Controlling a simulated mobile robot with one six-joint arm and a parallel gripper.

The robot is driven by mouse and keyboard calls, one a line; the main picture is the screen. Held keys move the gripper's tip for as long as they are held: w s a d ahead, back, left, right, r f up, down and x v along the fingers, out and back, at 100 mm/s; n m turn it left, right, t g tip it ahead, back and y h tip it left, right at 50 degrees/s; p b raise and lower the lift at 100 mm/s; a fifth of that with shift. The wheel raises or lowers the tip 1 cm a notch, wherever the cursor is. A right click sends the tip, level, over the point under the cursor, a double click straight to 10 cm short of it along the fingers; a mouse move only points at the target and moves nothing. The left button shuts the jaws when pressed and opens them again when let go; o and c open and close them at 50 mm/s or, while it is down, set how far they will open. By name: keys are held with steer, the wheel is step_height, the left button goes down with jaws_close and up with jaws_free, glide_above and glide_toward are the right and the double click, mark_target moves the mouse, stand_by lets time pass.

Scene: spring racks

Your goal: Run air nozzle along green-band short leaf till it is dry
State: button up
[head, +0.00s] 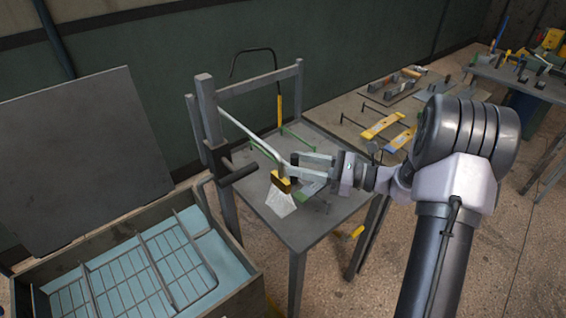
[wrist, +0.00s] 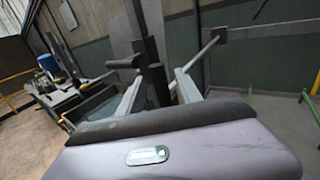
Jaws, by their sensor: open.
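My gripper (head: 292,163) is over the metal table (head: 318,228), with its two pale fingers apart. In the wrist view the fingers of my gripper (wrist: 158,78) are spread, with nothing clearly held between them. A brass-yellow block (head: 283,181) is just below and left of the fingertips; I cannot tell whether it touches them. A pale, see-through shape (head: 281,203) is under the block. A yellow-ended black hose (head: 279,110) hangs at the back of the table; I cannot tell if it is the air nozzle. Green pieces (head: 266,147) show behind the gripper. No green-band short leaf can be made out.
A grey post (head: 208,110) with a dark side bar (head: 238,175) stands left of my gripper, and a pale rod (head: 247,134) slants down from it. An open tank (head: 240,288) with a wire rack is at lower left. A cluttered bench (head: 345,125) is behind, right.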

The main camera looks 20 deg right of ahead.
steer(key=x, duration=0.4)
steer(key=shift+w+a, duration=0.25)
steer(key=shift+a, duration=0.1)
jaws_close()
stand_by(1.1)
